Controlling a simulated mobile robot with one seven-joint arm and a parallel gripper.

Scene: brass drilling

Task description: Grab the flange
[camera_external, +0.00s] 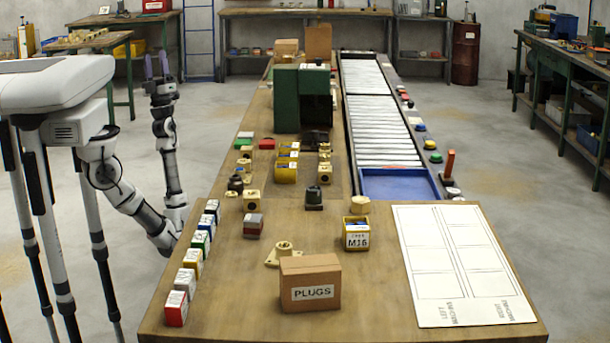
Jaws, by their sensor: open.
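A pale brass flange (284,250) with a round hub and a flat base lies on the near part of the wooden bench (215,290). The cardboard box marked PLUGS (310,283) stands right in front of it and may hide part of its base. My gripper (157,64) is raised at the left, off the bench, with its purple fingers pointing up. The fingers are apart, with nothing seen between them. The gripper is well away from the flange.
A yellow M16 box (356,240) stands right of the flange, with a pale brass piece (360,204) behind it. Several coloured boxes (190,257) line the left edge. A white marked sheet (460,262) lies at the right. A green machine (300,98) stands farther back.

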